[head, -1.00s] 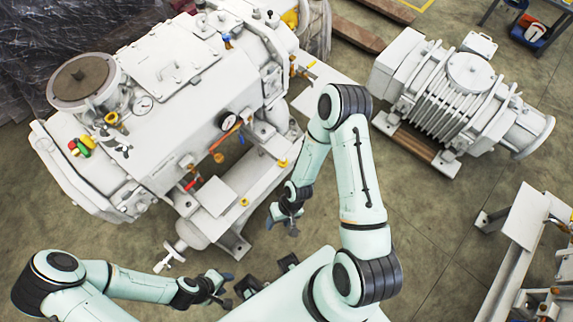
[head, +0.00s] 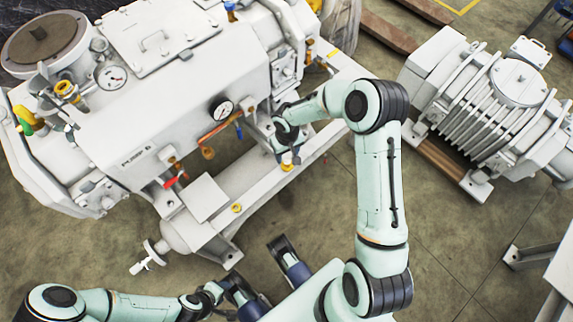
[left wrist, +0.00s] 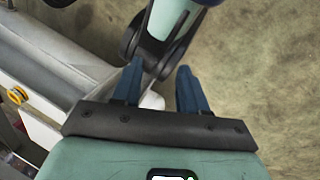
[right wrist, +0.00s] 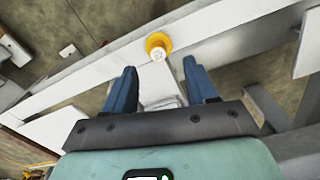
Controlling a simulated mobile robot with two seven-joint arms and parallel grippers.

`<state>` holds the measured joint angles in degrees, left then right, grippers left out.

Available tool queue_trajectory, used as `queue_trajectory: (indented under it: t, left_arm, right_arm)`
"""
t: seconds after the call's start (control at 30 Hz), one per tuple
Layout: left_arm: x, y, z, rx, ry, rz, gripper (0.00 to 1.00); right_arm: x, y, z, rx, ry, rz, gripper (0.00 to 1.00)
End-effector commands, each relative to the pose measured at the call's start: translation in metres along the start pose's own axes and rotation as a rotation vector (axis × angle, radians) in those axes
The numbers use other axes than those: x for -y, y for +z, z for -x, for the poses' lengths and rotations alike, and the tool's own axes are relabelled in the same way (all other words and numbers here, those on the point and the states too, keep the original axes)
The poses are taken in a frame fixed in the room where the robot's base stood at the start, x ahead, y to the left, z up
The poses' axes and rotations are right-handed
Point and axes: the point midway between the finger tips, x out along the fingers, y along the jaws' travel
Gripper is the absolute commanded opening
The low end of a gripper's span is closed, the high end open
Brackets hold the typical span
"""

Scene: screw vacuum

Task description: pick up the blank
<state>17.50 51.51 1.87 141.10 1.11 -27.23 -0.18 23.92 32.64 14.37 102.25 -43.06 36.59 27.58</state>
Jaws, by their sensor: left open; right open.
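No part is plainly marked as the blank. A small round piece with a yellow rim and pale centre (right wrist: 157,47) sits on a white rail in the right wrist view, just beyond the fingertips. What looks like the same yellow piece (head: 287,167) shows in the head view by my right gripper (head: 288,154). The right gripper (right wrist: 163,72) is open, its blue fingers apart, with a pale block (right wrist: 160,88) showing between them; contact cannot be told. My left gripper (left wrist: 158,70) is open and empty, low in the head view.
A large white pump (head: 165,110) with gauges, valves and a handwheel (head: 148,257) fills the left. A ribbed grey-white machine (head: 510,105) stands at the right. Bare floor (head: 330,200) lies between. Another yellow fitting (head: 237,208) sits on the pump base.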

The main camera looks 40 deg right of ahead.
Motion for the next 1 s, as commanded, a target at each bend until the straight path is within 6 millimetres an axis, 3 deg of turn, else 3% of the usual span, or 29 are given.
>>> queue_trajectory:
  t: [0.1, 0.33, 0.6, 0.9, 0.93, 1.0]
  left_arm:
    - [0.002, -0.007, -0.005, -0.018, -0.001, 0.002, 0.43]
    - [0.004, -0.013, -0.009, -0.035, -0.002, 0.003, 0.43]
    - [0.008, -0.031, -0.020, -0.083, -0.004, 0.008, 0.43]
    - [0.008, -0.034, -0.020, -0.092, -0.005, 0.008, 0.43]
    - [0.008, -0.034, -0.020, -0.092, -0.005, 0.008, 0.43]
    - [0.008, -0.033, -0.020, -0.092, -0.005, 0.008, 0.43]
  right_arm:
    - [0.000, 0.000, -0.020, 0.001, -0.001, 0.001, 0.57]
    - [-0.001, 0.000, -0.036, 0.001, -0.001, 0.000, 0.57]
    - [-0.004, -0.002, -0.074, 0.001, -0.002, 0.000, 0.57]
    - [-0.004, -0.003, -0.079, -0.001, -0.001, 0.000, 0.57]
    - [-0.004, -0.003, -0.079, -0.001, -0.001, 0.000, 0.53]
    - [-0.004, -0.003, -0.079, -0.001, -0.001, 0.000, 0.31]
